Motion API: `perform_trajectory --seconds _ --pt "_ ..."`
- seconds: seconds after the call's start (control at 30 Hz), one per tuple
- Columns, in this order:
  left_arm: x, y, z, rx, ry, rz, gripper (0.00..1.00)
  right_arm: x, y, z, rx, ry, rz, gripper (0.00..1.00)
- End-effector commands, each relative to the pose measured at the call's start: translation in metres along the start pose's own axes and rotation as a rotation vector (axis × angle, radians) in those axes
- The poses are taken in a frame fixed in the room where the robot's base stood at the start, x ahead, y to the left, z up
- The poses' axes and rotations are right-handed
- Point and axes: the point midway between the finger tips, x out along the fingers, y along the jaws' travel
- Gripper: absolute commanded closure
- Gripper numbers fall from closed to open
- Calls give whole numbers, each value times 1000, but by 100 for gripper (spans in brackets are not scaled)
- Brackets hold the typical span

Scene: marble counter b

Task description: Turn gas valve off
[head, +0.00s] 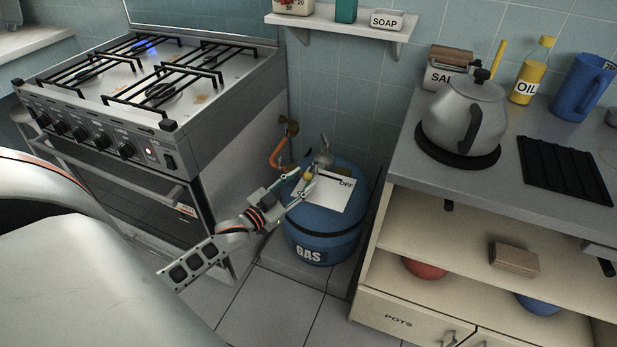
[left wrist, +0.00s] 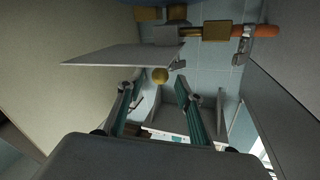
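The blue gas bottle (head: 312,226) stands on the floor between stove and counter. A grey valve (head: 323,157) and a white card (head: 325,192) marked OFF are at its top. A small yellow knob (head: 308,174) is beside the card, and it also shows in the left wrist view (left wrist: 160,75). My left gripper (head: 297,186) is open over the bottle's left side. In the left wrist view my gripper (left wrist: 153,88) has its fingers apart, with the knob just past the tips, between them. I cannot tell if anything touches. My right gripper is not in view.
The stove (head: 200,110) is at left with a blue flame (head: 148,48) on a rear burner. An orange hose (head: 279,151) runs from the wall fitting near the bottle. The counter (head: 420,180) with a kettle (head: 463,115) closes off the right.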

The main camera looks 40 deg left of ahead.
Motion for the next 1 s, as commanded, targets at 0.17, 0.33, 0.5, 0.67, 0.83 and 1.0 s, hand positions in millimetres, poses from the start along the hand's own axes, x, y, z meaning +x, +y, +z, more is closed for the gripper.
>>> perform_trajectory --seconds 0.17,0.33,0.5,0.67,0.83,1.0 --pt "21 1 3 1 -3 1 64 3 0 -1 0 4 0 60" --pt "30 0 2 0 -3 1 64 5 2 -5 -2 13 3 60" --pt "32 0 1 0 -2 1 64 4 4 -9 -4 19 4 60" --pt "32 0 1 0 -2 1 77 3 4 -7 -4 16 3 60" --pt "32 1 1 0 -2 1 100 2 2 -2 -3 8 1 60" --pt "32 1 1 0 -2 1 100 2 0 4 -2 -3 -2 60"
